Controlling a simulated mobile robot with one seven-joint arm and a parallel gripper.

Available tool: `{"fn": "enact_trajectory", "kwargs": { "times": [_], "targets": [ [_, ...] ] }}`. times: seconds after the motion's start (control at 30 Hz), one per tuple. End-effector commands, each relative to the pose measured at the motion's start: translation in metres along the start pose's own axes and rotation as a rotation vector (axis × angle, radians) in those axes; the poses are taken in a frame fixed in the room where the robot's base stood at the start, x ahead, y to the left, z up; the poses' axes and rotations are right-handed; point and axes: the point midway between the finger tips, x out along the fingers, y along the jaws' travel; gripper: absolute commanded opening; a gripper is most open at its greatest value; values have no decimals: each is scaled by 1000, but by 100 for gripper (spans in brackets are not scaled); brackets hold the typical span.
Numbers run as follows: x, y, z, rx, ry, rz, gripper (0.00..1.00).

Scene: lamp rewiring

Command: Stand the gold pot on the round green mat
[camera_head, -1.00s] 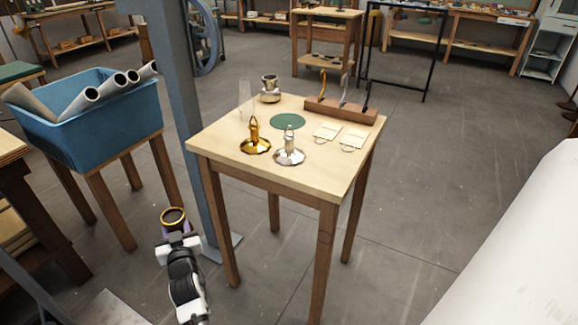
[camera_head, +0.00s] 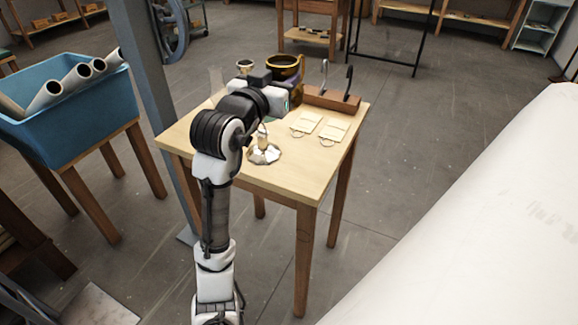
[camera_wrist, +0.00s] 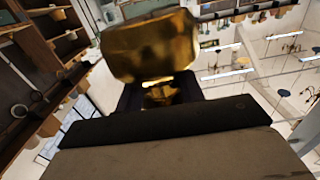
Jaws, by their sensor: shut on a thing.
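The gold pot (camera_head: 287,62) is in my gripper (camera_head: 290,82), high over the back part of the small wooden table (camera_head: 215,172) in the head view. Its dark open mouth shows at the top. In the wrist view the gold pot (camera_wrist: 150,48) fills the upper middle, just beyond the dark jaws. My gripper is shut on it. The round green mat is hidden behind my arm in the head view now; the earlier head view shows it flat on the table, near the middle. I cannot tell the gap between pot and tabletop.
A silver lamp base (camera_head: 264,153) stands near the table's front. A silver pot (camera_head: 245,66) stands at the back left. A wooden block with hooks (camera_head: 332,101) and two pale cards (camera_head: 306,122) are on the right. The gold lamp base is hidden. A blue tub (camera_head: 75,105) stands left.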

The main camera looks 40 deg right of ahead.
Motion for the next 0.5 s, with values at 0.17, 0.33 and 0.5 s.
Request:
{"fn": "enact_trajectory", "kwargs": {
  "times": [0.17, 0.33, 0.5],
  "targets": [
    [-1, 7, 14, -6, -3, 16, 6],
    [-1, 7, 51, -7, -3, 15, 6],
    [-1, 6, 90, -8, -2, 14, 6]
  ]
}}
